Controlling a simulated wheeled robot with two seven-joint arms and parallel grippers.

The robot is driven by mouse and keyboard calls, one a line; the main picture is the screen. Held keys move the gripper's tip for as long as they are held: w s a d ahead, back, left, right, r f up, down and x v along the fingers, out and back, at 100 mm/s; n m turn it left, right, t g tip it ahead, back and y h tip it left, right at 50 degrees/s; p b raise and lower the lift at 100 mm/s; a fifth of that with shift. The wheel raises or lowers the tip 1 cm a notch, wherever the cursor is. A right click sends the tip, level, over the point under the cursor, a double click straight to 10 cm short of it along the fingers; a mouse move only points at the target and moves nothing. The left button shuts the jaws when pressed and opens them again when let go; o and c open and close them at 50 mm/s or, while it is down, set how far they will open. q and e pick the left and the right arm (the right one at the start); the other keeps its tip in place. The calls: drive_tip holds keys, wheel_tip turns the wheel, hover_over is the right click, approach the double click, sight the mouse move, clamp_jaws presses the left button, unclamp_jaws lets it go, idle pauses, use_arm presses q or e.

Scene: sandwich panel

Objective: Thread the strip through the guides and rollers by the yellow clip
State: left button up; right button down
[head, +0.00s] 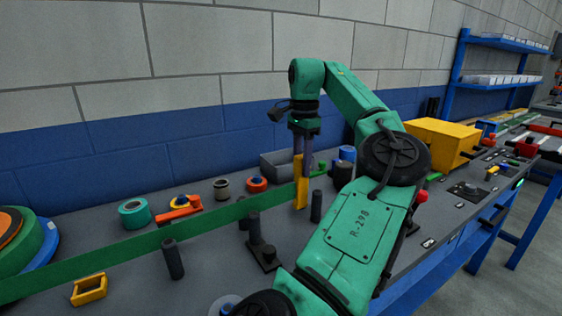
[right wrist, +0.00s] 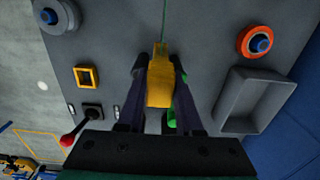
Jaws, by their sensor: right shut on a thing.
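The green strip (head: 215,221) runs taut and on edge from a green spool (head: 28,243) at the far left to the yellow clip (head: 300,183). In the right wrist view the strip (right wrist: 164,25) is a thin line seen edge-on. My right gripper (head: 303,150) points down and is shut on the yellow clip, which also shows between the fingers in the right wrist view (right wrist: 160,82). Dark upright posts (head: 173,259) stand on the near side of the strip; another post (head: 316,207) is just right of the clip. My left gripper is not in view.
The grey panel holds a teal roller (head: 134,214), an orange ring (head: 257,184) and a small yellow square frame (head: 89,289). A grey tray (right wrist: 257,100) lies near the blue wall. A yellow box (head: 440,142) stands farther right. My right arm hides part of the panel.

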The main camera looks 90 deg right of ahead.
drive_tip(key=shift+s+d, duration=0.15)
drive_tip(key=shift+s, duration=0.2)
drive_tip(key=s+d+p, duration=0.5)
drive_tip(key=s+p, duration=0.1)
drive_tip(key=s, duration=0.1)
drive_tip(key=shift+s+p, duration=0.15)
drive_tip(key=shift+p, duration=0.25)
idle(0.4)
drive_tip(key=shift+d, duration=0.1)
